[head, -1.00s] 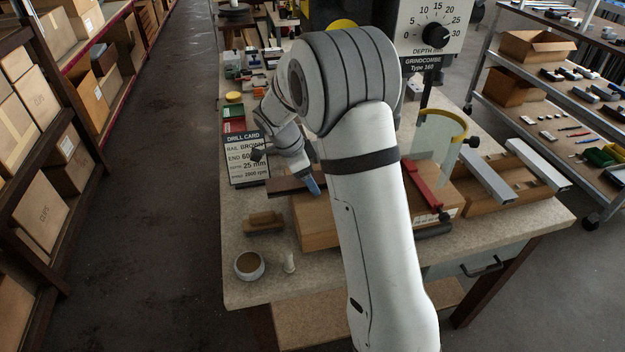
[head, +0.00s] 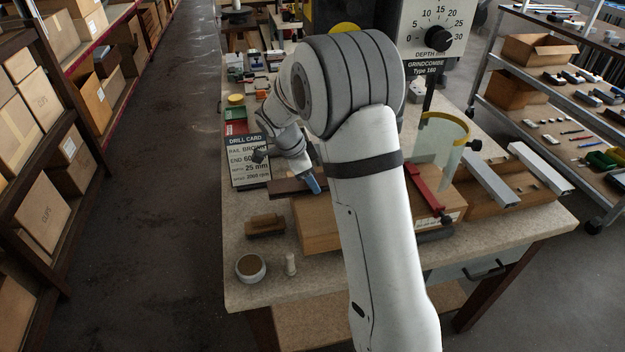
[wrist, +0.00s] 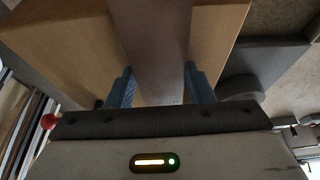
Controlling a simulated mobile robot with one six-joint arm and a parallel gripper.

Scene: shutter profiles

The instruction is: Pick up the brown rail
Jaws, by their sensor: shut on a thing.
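The brown rail (head: 287,187) shows in the head view as a dark bar sticking out to the left of my gripper (head: 313,184), at the wooden block (head: 318,228) on the bench. In the wrist view the rail (wrist: 160,45) runs away between the two blue fingers of my gripper (wrist: 160,88), with a finger against each side. My gripper is shut on the rail. The wooden block also shows beneath the rail in the wrist view (wrist: 70,45). I cannot tell whether the rail touches the block. My arm hides the rail's right part in the head view.
A drill card (head: 248,160) stands left of the rail. A brush (head: 265,224), a round cup (head: 250,267) and a small pale peg (head: 291,264) are at the front left. White rails (head: 490,180) lie at the right, near a clear guard (head: 437,145) and a red clamp bar (head: 426,186).

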